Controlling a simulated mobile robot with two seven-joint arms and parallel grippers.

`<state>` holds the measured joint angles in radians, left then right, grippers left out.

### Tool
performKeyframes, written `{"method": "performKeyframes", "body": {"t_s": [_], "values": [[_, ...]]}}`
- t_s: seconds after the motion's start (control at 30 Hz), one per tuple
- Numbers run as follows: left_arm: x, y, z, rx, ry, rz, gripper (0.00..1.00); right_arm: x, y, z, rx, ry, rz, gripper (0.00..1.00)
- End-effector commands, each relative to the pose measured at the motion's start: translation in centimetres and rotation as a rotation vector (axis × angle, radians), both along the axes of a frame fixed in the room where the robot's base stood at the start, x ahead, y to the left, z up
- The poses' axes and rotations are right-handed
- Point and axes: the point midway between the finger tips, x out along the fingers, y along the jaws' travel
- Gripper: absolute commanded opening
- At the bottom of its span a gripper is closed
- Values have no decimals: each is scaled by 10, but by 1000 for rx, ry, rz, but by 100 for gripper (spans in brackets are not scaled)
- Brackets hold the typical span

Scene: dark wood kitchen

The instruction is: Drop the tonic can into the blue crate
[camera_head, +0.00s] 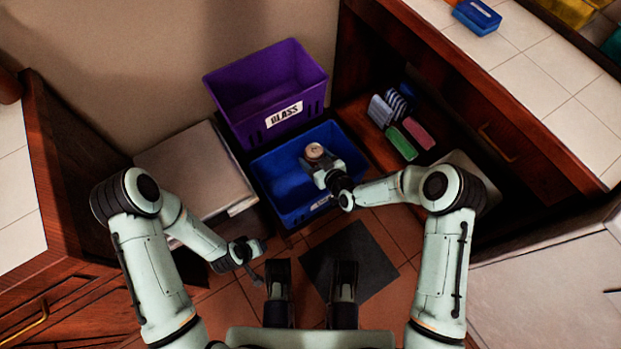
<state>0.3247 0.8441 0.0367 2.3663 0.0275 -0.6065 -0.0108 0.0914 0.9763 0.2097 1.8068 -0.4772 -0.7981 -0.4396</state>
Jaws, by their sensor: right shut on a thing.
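The blue crate (276,173) stands on the floor in the middle of the head view, in front of a purple crate. My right gripper (318,165) is over the blue crate, shut on the tonic can (314,151). The can shows its round, pale copper-coloured end; the rest of it is hidden by the gripper. From above I cannot tell how high the can is over the crate's floor. My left gripper (256,258) is low at the left, away from both crates, with no thing seen in it. Its jaw gap is too small to make out.
The purple crate (262,90), labelled "GLASS", stands behind the blue one. A pale box-like unit (195,170) is to the left. Sponges and cloths (402,142) lie on a shelf at right. A dark mat (362,262) lies on the tiled floor in front.

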Motion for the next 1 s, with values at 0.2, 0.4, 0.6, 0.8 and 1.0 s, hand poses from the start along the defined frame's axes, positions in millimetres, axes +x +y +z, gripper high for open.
{"method": "performKeyframes", "body": {"t_s": [0.2,0.4,0.6,0.8,1.0], "values": [[0,0,0,0,1,0,43,0,0,1,0,0,0,97],[-1,0,0,-1,2,-1,43,0,0,1,0,0,0,97],[-6,-3,5,-8,14,-6,43,-9,-7,6,-1,1,-1,97],[-22,-12,18,-30,57,-25,43,-41,-29,24,-1,1,-1,97],[-38,-20,28,-50,98,-42,43,-75,-52,40,-1,2,-2,97]]}}
